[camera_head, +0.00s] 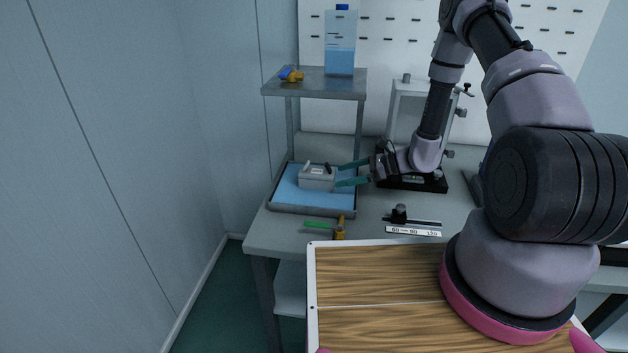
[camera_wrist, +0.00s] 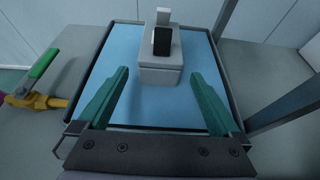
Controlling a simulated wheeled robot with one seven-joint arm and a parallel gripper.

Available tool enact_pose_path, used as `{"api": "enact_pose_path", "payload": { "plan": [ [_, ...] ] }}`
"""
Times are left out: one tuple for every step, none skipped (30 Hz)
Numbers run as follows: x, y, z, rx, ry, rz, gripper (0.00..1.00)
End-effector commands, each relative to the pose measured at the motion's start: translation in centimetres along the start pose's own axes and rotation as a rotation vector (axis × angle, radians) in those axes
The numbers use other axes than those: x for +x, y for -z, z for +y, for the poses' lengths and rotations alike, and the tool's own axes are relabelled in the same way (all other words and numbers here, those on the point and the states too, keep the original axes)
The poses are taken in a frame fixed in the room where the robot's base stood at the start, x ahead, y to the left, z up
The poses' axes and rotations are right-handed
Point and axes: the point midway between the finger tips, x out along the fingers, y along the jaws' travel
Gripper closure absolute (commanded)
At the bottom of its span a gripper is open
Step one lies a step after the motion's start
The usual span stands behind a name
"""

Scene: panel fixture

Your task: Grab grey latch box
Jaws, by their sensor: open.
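The grey latch box (camera_head: 316,180) sits on the blue-lined tray (camera_head: 287,208) on the table, with a dark latch or handle on top. In the wrist view the box (camera_wrist: 160,76) stands upright ahead of my gripper, near the far part of the tray (camera_wrist: 219,70). My gripper (camera_head: 351,174) comes in from the right of the box with its green fingers spread. In the wrist view my gripper (camera_wrist: 161,92) is open, with the near end of the box roughly centred between its fingertips. Whether a finger touches the box cannot be told.
A metal shelf (camera_head: 315,84) stands over the tray's back, holding a water bottle (camera_head: 341,44) and a yellow-blue valve (camera_head: 291,75). A green-handled brass valve (camera_head: 339,229) and a ruler (camera_head: 413,231) lie in front. A grey frame fixture (camera_head: 407,108) stands behind my arm.

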Motion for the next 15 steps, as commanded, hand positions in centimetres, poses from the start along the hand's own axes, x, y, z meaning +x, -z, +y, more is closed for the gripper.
{"api": "enact_pose_path", "payload": {
  "plan": [
    [1.0, 0.0, 0.1, -0.002, -0.004, 0.0, 0.0],
    [1.5, 0.0, 0.1, -0.002, -0.004, 0.0, 0.0],
    [2.1, 0.0, 0.1, -0.002, -0.005, 0.001, 0.0],
    [2.6, 0.0, 0.1, -0.002, -0.005, 0.001, 0.0],
    [3.0, 0.0, 0.1, -0.002, -0.004, 0.001, 0.0],
    [3.5, 0.0, 0.1, -0.002, -0.003, 0.001, 0.0],
    [3.8, -0.1, 0.1, -0.003, -0.004, 0.0, 0.0],
    [4.0, -0.1, 0.1, -0.003, -0.004, 0.0, 0.0],
    [4.2, -0.1, 0.1, -0.003, -0.003, 0.0, 0.0],
    [4.4, -0.1, 0.1, -0.002, -0.003, 0.0, 0.0],
    [4.5, -0.1, 0.1, -0.002, -0.002, 0.0, 0.0],
    [4.7, -0.1, 0.1, -0.002, -0.002, 0.0, 0.0],
    [4.9, -0.1, 0.1, -0.002, -0.003, 0.0, 0.0],
    [5.2, -0.1, 0.1, -0.002, -0.003, 0.0, 0.0],
    [5.6, -0.1, 0.2, -0.002, -0.005, 0.0, 0.0]
  ]
}}
